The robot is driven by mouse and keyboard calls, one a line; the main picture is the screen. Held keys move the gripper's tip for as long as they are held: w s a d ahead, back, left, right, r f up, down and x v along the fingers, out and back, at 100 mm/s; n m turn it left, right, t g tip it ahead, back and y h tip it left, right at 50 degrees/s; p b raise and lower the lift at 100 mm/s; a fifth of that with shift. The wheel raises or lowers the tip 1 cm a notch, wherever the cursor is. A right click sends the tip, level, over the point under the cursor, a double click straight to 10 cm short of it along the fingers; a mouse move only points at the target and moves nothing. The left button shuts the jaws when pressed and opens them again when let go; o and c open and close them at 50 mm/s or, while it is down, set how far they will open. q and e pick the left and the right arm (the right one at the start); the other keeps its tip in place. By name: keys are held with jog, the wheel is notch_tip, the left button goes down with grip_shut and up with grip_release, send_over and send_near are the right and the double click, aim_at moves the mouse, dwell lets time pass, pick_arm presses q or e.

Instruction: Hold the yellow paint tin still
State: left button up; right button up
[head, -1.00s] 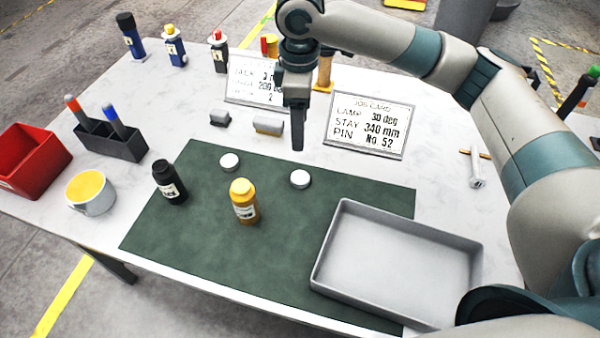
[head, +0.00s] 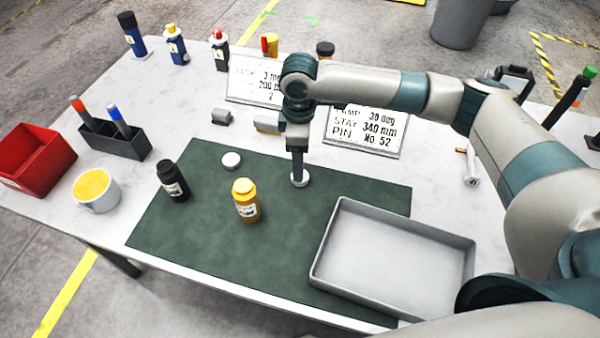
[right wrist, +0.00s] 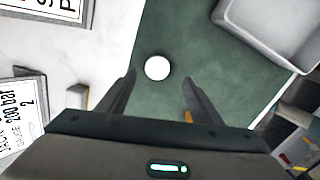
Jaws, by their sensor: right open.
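The yellow paint tin (head: 246,202), a small yellow bottle-like container with a white label, stands upright on the green mat (head: 200,265). In the right wrist view only a yellow sliver of it (right wrist: 188,117) shows beside a finger. My right gripper (head: 298,180) points down over a white round disc (head: 300,183), to the right of and behind the tin and apart from it. In the right wrist view the jaws (right wrist: 160,77) are open, with the white disc (right wrist: 157,68) seen between the fingertips. Whether they touch the disc I cannot tell. My left gripper is out of view.
A black bottle (head: 173,181) stands left of the tin, and another white disc (head: 231,160) lies behind. A grey tray (head: 318,262) is at the right. Job cards (head: 366,131) stand behind.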

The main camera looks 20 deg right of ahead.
jog(key=shift+f, duration=0.5)
jog(key=shift+d+f+p, duration=0.1)
jog(key=shift+f+p, duration=0.35)
notch_tip(320, 180, down, 4)
jog(key=shift+w+d+r+p, duration=0.1)
jog(key=shift+w+d+p, duration=0.05)
jog(key=shift+p, duration=0.65)
jog(key=shift+f, duration=0.25)
jog(key=c, duration=1.1)
